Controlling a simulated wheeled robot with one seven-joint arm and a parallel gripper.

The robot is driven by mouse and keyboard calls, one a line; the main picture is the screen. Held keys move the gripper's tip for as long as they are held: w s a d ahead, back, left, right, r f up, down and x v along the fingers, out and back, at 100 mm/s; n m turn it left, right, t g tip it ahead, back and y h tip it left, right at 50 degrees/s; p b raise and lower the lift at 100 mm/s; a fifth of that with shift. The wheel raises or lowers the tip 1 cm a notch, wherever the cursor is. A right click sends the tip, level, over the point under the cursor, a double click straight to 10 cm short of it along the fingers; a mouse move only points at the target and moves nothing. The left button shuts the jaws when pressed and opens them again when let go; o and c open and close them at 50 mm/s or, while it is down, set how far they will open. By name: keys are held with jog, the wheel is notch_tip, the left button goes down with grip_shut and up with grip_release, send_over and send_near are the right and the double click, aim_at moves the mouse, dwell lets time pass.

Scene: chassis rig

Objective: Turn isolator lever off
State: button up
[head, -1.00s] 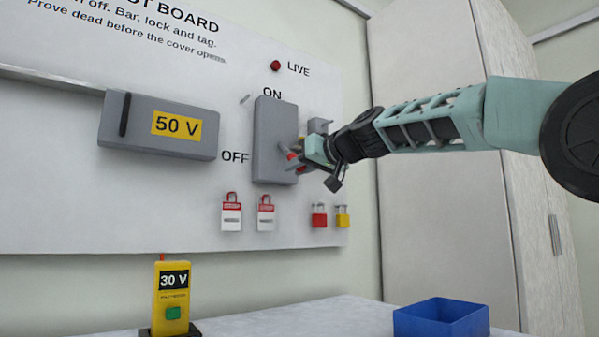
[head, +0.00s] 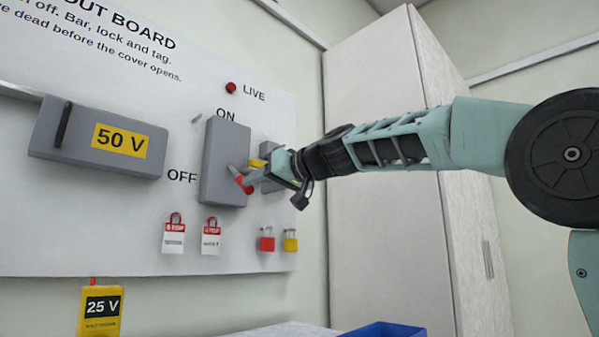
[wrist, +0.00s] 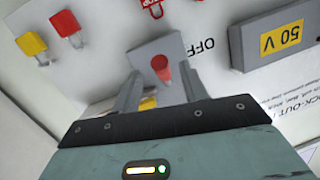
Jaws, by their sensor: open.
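The isolator is a grey upright box (head: 215,165) on the board, with ON printed above it and OFF to its lower left. Its lever has a red grip (head: 245,186) near the box's lower right; the lever's exact position is hard to read. My gripper (head: 250,177) is open at that grip, reaching in from the right. In the wrist view the red grip (wrist: 161,68) shows between my two fingers (wrist: 158,90), with a gap visible on both sides. Whether a finger touches it I cannot tell.
A grey 50 V box (head: 75,145) is left of the isolator. Red-and-white tags (head: 174,237) and red (head: 267,241) and yellow (head: 290,241) padlocks hang below. A red LIVE lamp (head: 231,88) is above. A yellow tester (head: 100,312) and blue bin (head: 385,330) are low down.

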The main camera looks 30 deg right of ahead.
jog(key=v, duration=1.2)
jog(key=shift+s, duration=0.35)
jog(key=shift+d, duration=0.15)
